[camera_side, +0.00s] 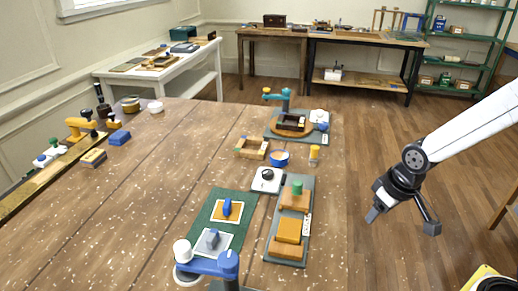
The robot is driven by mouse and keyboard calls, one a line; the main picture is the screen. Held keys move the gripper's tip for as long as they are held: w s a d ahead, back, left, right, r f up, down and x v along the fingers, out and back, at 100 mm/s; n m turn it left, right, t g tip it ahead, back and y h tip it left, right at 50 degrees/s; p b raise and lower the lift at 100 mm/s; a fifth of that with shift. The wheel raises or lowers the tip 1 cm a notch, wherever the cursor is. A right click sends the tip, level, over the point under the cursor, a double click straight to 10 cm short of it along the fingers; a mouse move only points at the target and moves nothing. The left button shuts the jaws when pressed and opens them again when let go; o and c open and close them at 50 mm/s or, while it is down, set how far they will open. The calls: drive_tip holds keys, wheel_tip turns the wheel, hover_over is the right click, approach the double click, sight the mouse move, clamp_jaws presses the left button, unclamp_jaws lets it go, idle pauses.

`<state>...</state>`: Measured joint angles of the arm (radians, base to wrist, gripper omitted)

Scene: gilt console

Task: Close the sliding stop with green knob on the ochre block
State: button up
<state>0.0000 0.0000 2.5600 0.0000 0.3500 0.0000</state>
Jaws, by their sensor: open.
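A grey base plate (268,253) near the right edge of the table carries ochre blocks. The green knob (297,187) stands upright on the ochre piece (294,203) at the plate's far end. Another ochre block (289,230) sits toward the near end, with a bare stretch of plate between the two. A small white label with dark marks lies along the right side. My gripper (402,220) is open and empty, to the right of the plate and apart from it, seen against the floor beyond the table edge. Its jaws point down.
A white box with a black knob (267,179) stands just left of the plate. A green mat (236,243) and a blue-and-white fixture (207,263) are at the near left. The table's middle left is clear.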

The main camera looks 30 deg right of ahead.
drive_tip(key=shift+o, duration=0.2)
drive_tip(key=shift+o, duration=0.7)
wheel_tip(320, 180, up, 5)
drive_tip(key=g, duration=0.3)
hover_over(298, 183)
drive_tip(key=shift+w, duration=0.1)
drive_tip(key=shift+f, duration=3.85)
clamp_jaws()
